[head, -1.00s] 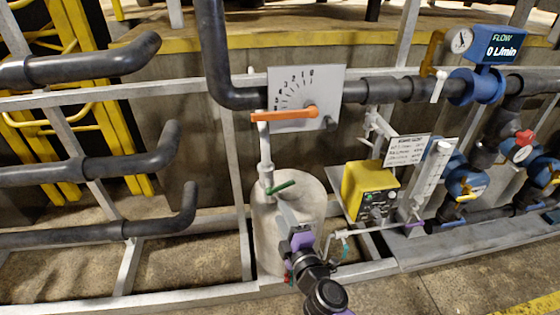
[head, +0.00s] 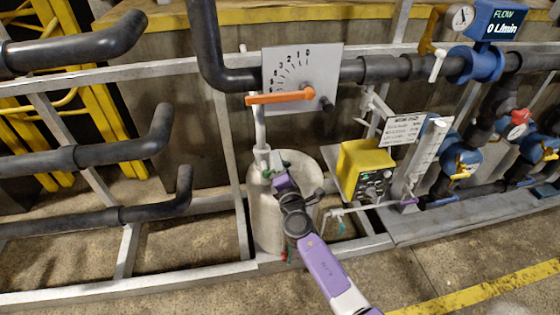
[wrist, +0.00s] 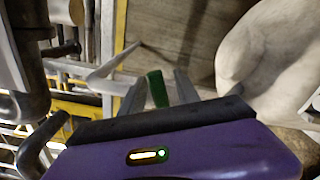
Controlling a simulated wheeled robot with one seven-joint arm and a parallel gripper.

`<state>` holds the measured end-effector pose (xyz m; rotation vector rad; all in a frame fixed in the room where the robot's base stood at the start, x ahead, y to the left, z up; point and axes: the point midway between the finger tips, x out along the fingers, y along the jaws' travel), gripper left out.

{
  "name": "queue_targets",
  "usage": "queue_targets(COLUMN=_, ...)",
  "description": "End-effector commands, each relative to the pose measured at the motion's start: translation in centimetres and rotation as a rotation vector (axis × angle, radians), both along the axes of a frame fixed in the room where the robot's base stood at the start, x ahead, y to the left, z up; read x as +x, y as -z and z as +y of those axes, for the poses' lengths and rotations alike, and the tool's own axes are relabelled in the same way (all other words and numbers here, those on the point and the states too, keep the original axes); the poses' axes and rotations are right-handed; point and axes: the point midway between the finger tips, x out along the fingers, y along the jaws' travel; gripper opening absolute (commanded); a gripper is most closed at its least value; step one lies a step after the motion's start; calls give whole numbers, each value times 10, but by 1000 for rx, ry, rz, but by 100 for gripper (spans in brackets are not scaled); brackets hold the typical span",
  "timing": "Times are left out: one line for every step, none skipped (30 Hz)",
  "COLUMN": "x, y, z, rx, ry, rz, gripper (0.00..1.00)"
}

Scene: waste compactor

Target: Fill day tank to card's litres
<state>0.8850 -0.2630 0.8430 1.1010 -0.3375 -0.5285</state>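A pale upright tank (head: 262,215) stands behind the frame rail in the head view. A green lever (wrist: 157,90) sits on the thin pipe above it. My gripper (head: 277,168) is at this lever; in the wrist view its two fingers (wrist: 160,92) stand either side of it, with small gaps visible. An orange lever (head: 280,97) points left across a grey numbered plate (head: 325,65). The blue flow meter (head: 498,22) reads 0 L/min. A white card (head: 403,128) has writing too small to read. A clear upright gauge (head: 428,158) stands beside it.
A yellow box with knobs (head: 365,165) stands right of the tank. A red-handled valve (head: 518,117) and blue fittings (head: 465,160) are at the right. Black pipe stubs (head: 120,150) jut out at the left. The front floor (head: 420,265) is clear.

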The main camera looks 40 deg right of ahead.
Motion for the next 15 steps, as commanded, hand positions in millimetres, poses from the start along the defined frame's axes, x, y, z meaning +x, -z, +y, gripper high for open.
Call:
queue_targets(x=3, y=0, z=-2, rx=0, ry=0, rz=0, gripper=38)
queue_targets(x=5, y=0, z=-3, rx=1, ry=0, rz=-1, gripper=38)
queue_targets(x=6, y=0, z=-4, rx=2, ry=0, rz=-1, gripper=38)
queue_targets(x=6, y=0, z=-4, rx=2, ry=0, rz=-1, gripper=38)
queue_targets(x=7, y=0, z=-4, rx=2, ry=-1, rz=-1, gripper=38)
queue_targets(x=7, y=0, z=-4, rx=2, ry=-1, rz=-1, gripper=38)
queue_targets(x=7, y=0, z=-4, rx=2, ry=-1, rz=-1, gripper=38)
queue_targets(x=7, y=0, z=-4, rx=2, ry=-1, rz=-1, gripper=38)
queue_targets(x=7, y=0, z=-4, rx=2, ry=-1, rz=-1, gripper=38)
queue_targets(x=7, y=0, z=-4, rx=2, ry=-1, rz=-1, gripper=38)
queue_targets(x=7, y=0, z=-4, rx=2, ry=-1, rz=-1, gripper=38)
queue_targets(x=7, y=0, z=-4, rx=2, ry=-1, rz=-1, gripper=34)
queue_targets(x=7, y=0, z=-4, rx=2, ry=-1, rz=-1, gripper=28)
queue_targets(x=7, y=0, z=-4, rx=2, ry=-1, rz=-1, gripper=22)
queue_targets(x=7, y=0, z=-4, rx=2, ry=-1, rz=-1, gripper=15)
